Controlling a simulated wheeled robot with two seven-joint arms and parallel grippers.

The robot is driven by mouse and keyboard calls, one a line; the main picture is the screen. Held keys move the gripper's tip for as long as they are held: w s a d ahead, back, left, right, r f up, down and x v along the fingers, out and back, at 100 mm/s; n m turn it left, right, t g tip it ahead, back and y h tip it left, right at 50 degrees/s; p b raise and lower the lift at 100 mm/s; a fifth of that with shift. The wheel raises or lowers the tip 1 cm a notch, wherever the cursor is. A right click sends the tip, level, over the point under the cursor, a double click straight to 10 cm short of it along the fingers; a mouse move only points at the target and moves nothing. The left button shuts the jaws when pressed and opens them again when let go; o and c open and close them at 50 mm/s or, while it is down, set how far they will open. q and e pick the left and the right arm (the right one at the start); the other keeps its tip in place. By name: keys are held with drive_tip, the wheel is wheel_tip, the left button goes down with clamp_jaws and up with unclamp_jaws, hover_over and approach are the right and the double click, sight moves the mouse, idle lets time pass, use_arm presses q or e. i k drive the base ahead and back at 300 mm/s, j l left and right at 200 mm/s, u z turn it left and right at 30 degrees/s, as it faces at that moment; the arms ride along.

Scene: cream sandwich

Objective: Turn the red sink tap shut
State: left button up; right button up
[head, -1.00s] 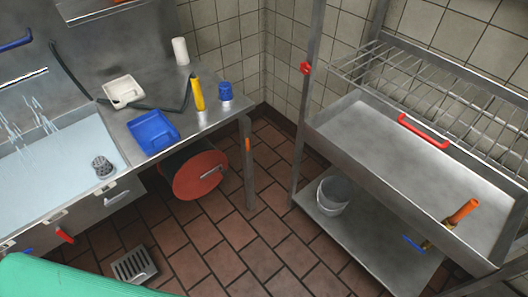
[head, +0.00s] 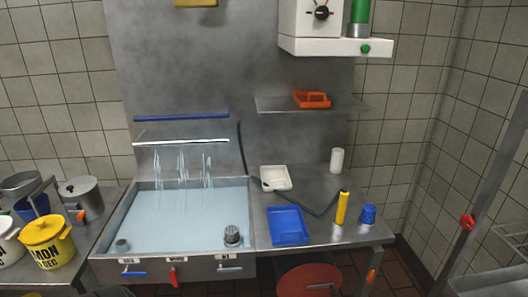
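The red sink tap (head: 173,277) is a small lever on the front panel of the sink (head: 247,245), at the lower edge of the head view. Its handle points downward. To its left a blue lever (head: 133,273) lies roughly level, and to its right a grey lever (head: 230,268) also lies roughly level. Small labels sit above the levers. Water streams (head: 182,165) fall from a pale bar (head: 182,141) into the sink, which holds water. Neither of my grippers is in view.
A blue tray (head: 288,225), a white tray (head: 275,178), a yellow-handled tool (head: 342,207) and a blue-topped jar (head: 368,214) sit on the right counter. A yellow bucket (head: 47,242) and pots stand at left. A red reel (head: 310,280) is below the counter.

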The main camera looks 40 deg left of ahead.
sight(173, 273)
drive_tip(key=u, duration=1.55)
